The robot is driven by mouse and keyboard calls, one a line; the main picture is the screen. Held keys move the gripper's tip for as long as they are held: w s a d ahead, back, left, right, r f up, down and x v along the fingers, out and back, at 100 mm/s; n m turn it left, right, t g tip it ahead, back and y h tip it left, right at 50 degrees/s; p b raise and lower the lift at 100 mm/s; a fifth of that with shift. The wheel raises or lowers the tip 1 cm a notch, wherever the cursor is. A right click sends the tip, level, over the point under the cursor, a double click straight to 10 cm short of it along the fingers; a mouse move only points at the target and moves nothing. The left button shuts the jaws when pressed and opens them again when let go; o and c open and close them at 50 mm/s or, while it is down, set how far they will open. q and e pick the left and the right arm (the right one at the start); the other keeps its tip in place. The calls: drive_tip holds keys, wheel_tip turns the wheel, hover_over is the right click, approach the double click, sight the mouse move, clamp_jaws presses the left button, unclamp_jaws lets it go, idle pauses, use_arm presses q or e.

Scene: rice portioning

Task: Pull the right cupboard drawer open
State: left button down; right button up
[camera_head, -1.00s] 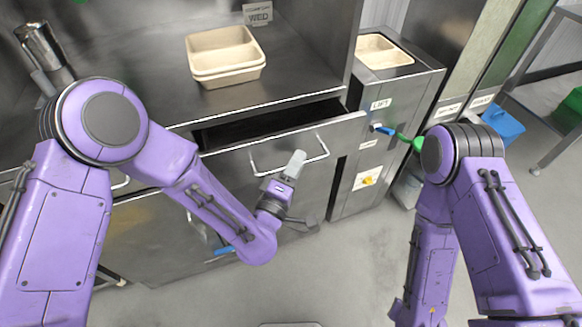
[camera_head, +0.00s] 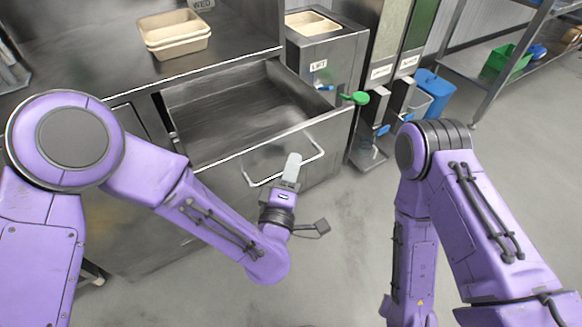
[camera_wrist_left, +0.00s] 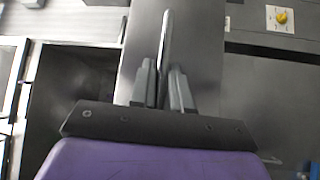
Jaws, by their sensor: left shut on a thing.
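The right cupboard drawer (camera_head: 240,105) stands open below the counter in the head view, its inside bare metal. Its front carries a bar handle (camera_head: 318,146). My left gripper (camera_head: 292,165) is at the handle's lower bar, shut on it. In the left wrist view the handle bar (camera_wrist_left: 166,45) runs between the two grey fingers of the left gripper (camera_wrist_left: 162,82). My right arm is at the right of the head view, but its gripper is out of sight.
Cream trays (camera_head: 174,36) sit stacked on the counter (camera_head: 235,45). A blue bin (camera_head: 432,90) stands farther right. The floor in front is clear.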

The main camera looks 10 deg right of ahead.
idle(0.3)
use_arm(q)
drive_tip(key=c, duration=1.2)
unclamp_jaws()
drive_tip(key=b+v, duration=0.2)
drive_tip(key=v, duration=0.8)
drive_tip(key=shift+s, duration=0.2)
drive_tip(key=shift+a, duration=0.1)
